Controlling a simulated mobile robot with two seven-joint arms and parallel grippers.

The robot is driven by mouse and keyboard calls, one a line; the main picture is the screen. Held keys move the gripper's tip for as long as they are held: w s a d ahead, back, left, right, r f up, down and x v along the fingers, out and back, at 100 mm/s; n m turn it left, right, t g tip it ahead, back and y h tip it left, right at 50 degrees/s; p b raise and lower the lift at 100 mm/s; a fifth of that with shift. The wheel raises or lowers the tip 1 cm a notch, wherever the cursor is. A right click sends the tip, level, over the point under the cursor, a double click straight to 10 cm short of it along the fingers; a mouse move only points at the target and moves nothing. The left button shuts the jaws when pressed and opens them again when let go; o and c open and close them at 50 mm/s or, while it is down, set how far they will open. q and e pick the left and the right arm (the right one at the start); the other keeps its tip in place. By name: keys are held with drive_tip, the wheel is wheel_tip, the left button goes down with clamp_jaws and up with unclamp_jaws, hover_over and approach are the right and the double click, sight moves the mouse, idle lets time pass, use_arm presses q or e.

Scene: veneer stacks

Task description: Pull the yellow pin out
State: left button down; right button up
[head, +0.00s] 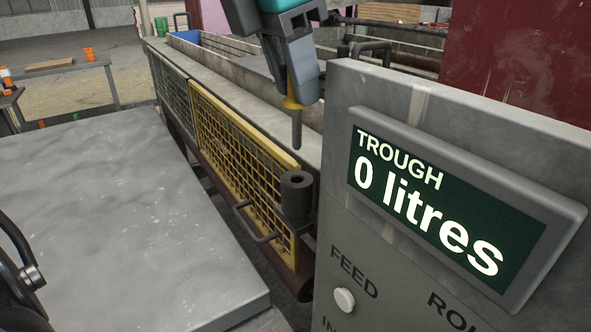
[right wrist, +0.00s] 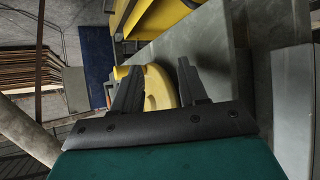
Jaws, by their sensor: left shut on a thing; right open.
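My left gripper (head: 303,98) is shut on the yellow pin (head: 292,103), which hangs upright with its grey shaft pointing down. The fingers cover most of its upper part. The pin's lower end shows clear above a dark round socket (head: 296,182), with a gap between them. The socket stands at the near end of the yellow mesh guard (head: 240,150). In the right wrist view my right gripper (right wrist: 155,75) is open. A yellow curved piece (right wrist: 157,90) shows between its fingers; I cannot tell whether they touch it.
A grey cabinet with a display (head: 440,205) reading "TROUGH 0 litres" stands close on the right. A wide grey slab (head: 90,210) fills the left front. A long trough bed (head: 225,85) runs back behind the guard. A table (head: 70,72) stands far left.

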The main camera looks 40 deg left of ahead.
use_arm(q)
drive_tip(key=shift+r, duration=5)
